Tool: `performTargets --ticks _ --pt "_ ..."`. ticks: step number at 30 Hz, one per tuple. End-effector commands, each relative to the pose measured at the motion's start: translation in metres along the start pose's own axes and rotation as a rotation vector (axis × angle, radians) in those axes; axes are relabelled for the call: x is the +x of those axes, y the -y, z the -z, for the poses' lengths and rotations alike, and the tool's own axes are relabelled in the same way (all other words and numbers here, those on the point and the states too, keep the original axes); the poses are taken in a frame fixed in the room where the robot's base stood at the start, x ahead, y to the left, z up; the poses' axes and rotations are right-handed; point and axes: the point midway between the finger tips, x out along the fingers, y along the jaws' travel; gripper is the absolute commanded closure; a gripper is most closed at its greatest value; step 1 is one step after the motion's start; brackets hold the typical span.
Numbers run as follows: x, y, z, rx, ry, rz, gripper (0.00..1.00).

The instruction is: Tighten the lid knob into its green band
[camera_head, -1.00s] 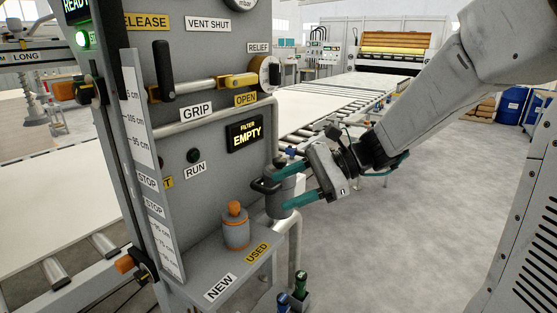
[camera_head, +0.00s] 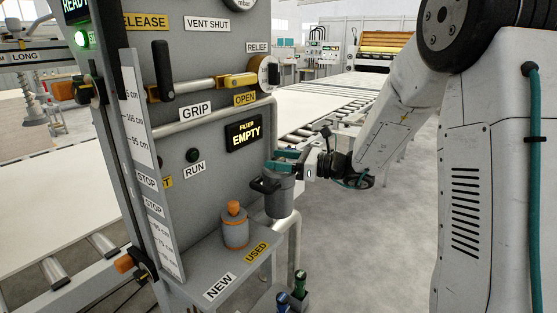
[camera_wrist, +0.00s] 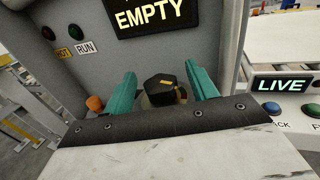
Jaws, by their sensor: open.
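The lid knob (camera_wrist: 163,88) is black and faceted with a yellow mark, and sits between my gripper's two teal fingers in the wrist view. My gripper (camera_wrist: 160,72) is open, with a finger on either side of the knob; I cannot tell whether they touch it. In the head view my gripper (camera_head: 276,160) is at the top of the grey filter canister (camera_head: 280,200), which is fixed to the panel's right side. The lid's top is largely hidden by the fingers there.
A grey shelf (camera_head: 216,262) below holds an orange-topped grey canister (camera_head: 235,230). The panel's filter display (camera_head: 244,132) reads EMPTY. A grey pipe (camera_head: 215,115) runs across the panel above the filter canister. Open floor (camera_head: 365,245) lies to the right.

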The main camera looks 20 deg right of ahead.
Motion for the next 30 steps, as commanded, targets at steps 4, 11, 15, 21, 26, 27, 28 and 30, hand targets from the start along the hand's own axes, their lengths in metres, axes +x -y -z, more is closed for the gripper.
performTargets --ticks 4,11,15,21,26,27,28,30 --pt "0.0051 -0.0001 -0.0002 -0.001 0.000 -0.001 0.43" --pt "0.0050 -0.0002 -0.0003 -0.001 0.000 -0.001 0.54" --pt "0.0049 -0.0002 -0.0003 -0.001 0.000 -0.001 0.87" --pt "0.0053 -0.0009 -0.0009 -0.001 0.001 0.029 0.87" --pt "0.0060 -0.0022 -0.0015 -0.002 0.001 0.168 0.87" --pt "0.0059 -0.0019 -0.0013 -0.001 0.001 0.211 0.87" --pt "0.0062 -0.0021 -0.0015 -0.002 0.002 0.241 0.87" --pt "0.0061 -0.0016 -0.0014 -0.001 0.002 0.307 0.87"
